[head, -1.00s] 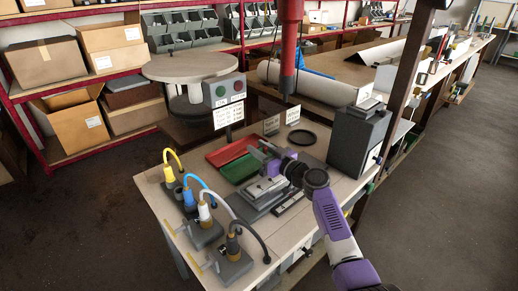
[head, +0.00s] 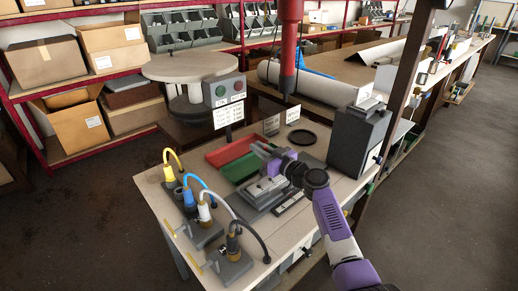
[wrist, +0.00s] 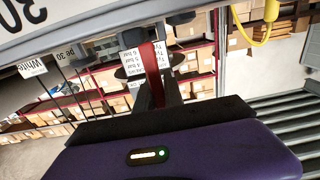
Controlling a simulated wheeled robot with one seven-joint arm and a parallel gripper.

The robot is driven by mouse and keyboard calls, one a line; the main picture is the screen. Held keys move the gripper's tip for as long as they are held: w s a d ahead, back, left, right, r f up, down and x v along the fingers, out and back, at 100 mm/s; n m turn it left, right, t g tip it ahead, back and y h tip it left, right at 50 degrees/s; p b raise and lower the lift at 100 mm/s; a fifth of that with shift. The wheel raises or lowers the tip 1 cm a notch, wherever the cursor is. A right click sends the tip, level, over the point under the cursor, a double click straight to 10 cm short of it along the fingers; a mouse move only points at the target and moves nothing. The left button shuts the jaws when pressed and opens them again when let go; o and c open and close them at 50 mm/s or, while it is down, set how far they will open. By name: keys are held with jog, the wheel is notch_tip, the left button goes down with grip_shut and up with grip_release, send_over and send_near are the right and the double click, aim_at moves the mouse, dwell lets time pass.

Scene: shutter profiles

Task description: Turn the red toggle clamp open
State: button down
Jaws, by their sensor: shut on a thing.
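My gripper (head: 262,149) reaches over the grey fixture (head: 266,191) on the bench. In the wrist view, a red strip-like handle (wrist: 152,68), apparently the red toggle clamp's, stands in line with my dark fingers (wrist: 168,92), and the jaws are shut on it. The handle's lower end and the clamp's base are hidden by my gripper. In the head view the clamp cannot be made out behind my gripper and wrist.
A red tray (head: 229,150) and a green tray (head: 243,168) lie left of the gripper. A dark box (head: 357,140) stands at right. Several cabled connectors (head: 206,215) stand at the front left. A sign post with two buttons (head: 224,92) rises behind.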

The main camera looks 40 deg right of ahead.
jog(key=shift+p, duration=0.35)
dwell(0.6)
jog(key=w+f+g+p, duration=0.1)
jog(key=g+p, duration=0.1)
jog(key=w+f+g+p, duration=0.1)
jog(key=g+p, duration=0.2)
jog(key=w+f+g+p, duration=0.1)
jog(key=g+p, duration=0.1)
jog(key=p, duration=0.1)
jog(key=shift+w+g, duration=0.2)
jog(key=shift+g, duration=0.1)
jog(key=shift+w+f+g+b, duration=0.25)
jog(key=shift+f+g+b, duration=0.55)
jog(key=shift+g, duration=0.2)
jog(key=shift+f+g+b, duration=0.35)
jog(key=shift+g+b, duration=0.35)
jog(key=shift+b, duration=0.1)
